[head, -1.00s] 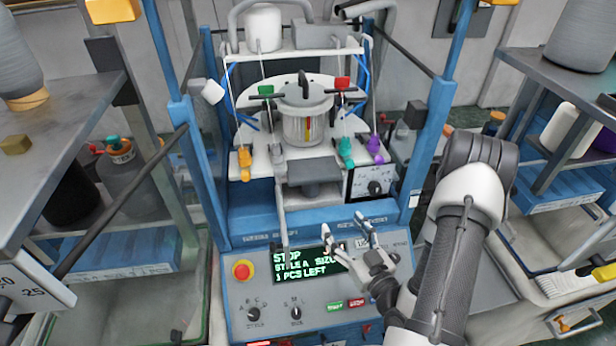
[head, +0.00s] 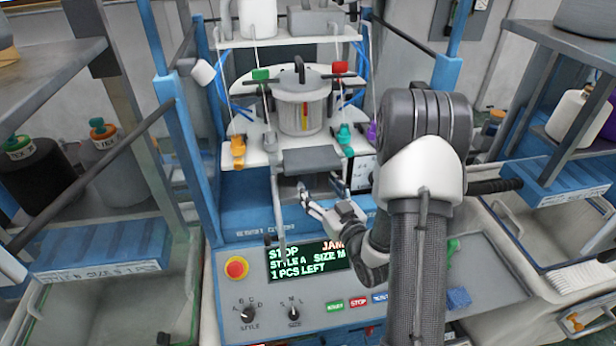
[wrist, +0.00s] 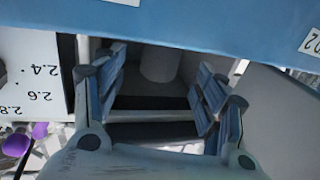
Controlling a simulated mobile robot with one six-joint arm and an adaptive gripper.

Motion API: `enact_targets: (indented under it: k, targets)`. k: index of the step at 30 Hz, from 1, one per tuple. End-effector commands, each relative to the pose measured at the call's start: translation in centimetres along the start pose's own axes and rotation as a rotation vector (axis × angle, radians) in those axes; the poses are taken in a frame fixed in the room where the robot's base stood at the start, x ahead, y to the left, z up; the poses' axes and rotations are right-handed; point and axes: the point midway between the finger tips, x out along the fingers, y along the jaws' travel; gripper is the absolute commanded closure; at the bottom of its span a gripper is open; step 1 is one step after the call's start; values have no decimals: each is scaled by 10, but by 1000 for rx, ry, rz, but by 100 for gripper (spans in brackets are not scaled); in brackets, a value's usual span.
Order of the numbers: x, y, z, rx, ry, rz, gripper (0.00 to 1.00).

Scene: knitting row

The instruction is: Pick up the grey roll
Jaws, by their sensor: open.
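My gripper (head: 321,187) is open in front of the knitting machine, just below its grey plate (head: 312,160). In the wrist view, my gripper's two blue-grey fingers (wrist: 160,58) stand apart. A plain light-grey cylinder, which looks like the grey roll (wrist: 160,64), shows between the fingertips inside the machine's opening. Its upper end is cut off by a blue panel. I cannot tell how far beyond the fingertips it is, and I see no contact. In the head view I cannot make out the roll; my gripper and the plate cover that spot.
The blue panel (wrist: 220,22) crosses above the fingers in the wrist view. The control panel has a screen (head: 310,262) reading STOP and JAM, and a red button (head: 236,268). Blue posts (head: 182,165) flank the machine. Shelves with yarn cones stand on both sides.

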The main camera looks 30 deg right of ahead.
Motion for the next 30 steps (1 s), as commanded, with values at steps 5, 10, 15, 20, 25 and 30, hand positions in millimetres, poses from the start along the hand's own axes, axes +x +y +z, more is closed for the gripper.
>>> enact_targets:
  k: [5,10,15,20,25,30]
  targets:
    - [27,-3,-3,-2,4,-2,35]
    - [45,-2,-2,-2,1,0,35]
    - [48,-2,-1,0,1,1,35]
    - [48,-2,-1,-1,1,1,40]
    - [47,-2,-2,-1,1,1,51]
    - [47,-2,-2,-1,1,0,62]
